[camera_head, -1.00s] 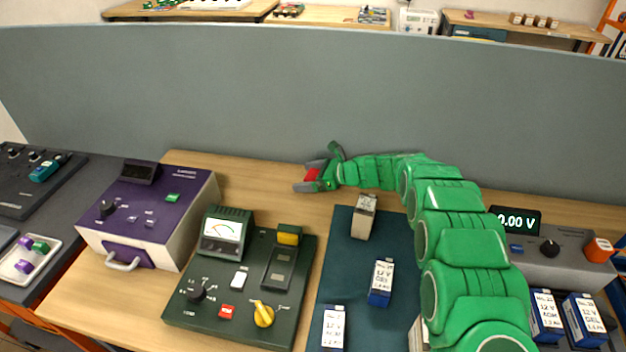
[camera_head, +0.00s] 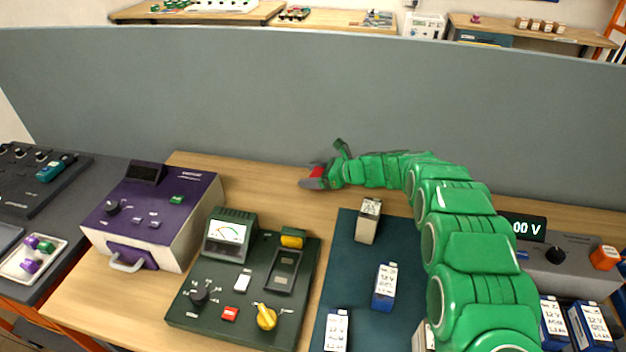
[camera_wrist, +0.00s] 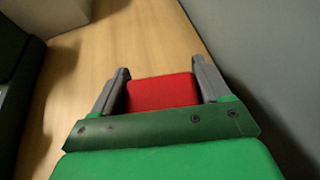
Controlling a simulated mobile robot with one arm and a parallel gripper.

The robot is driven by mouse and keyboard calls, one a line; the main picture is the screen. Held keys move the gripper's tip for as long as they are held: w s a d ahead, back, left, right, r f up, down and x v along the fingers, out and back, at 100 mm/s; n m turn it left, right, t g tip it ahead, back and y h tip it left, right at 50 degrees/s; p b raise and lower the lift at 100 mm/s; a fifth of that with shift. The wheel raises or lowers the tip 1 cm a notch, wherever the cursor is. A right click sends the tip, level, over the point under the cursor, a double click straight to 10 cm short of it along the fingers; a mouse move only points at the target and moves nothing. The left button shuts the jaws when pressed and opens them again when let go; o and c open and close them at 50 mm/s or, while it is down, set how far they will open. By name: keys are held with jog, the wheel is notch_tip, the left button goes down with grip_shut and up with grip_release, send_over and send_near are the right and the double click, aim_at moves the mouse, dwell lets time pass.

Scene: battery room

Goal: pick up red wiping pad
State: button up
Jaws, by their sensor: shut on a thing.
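The red wiping pad (camera_wrist: 162,92) sits between the two grey fingers of my gripper (camera_wrist: 160,82) in the wrist view, with a finger against each side. In the head view, the red pad (camera_head: 317,172) shows as a small patch at the end of my green arm, partly hidden by a finger. My gripper (camera_head: 312,180) is shut on the pad at the back of the wooden table (camera_head: 262,185), close to the grey partition. I cannot tell whether the pad touches the table or is slightly above it.
A purple device (camera_head: 150,215) and a dark green meter panel (camera_head: 240,290) stand to the left. A dark mat (camera_head: 345,260) with several battery blocks lies in front of the arm. The grey partition (camera_head: 250,100) rises behind. Bare table lies left of the gripper.

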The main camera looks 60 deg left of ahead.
jog(key=shift+r, duration=0.75)
jog(key=shift+s+d+r, duration=0.15)
jog(key=shift+d+r, duration=0.1)
jog(key=shift+d, duration=0.05)
jog(key=s+d+r, duration=0.5)
jog(key=d+r, duration=0.4)
jog(key=d, duration=0.3)
jog(key=shift+s, duration=0.3)
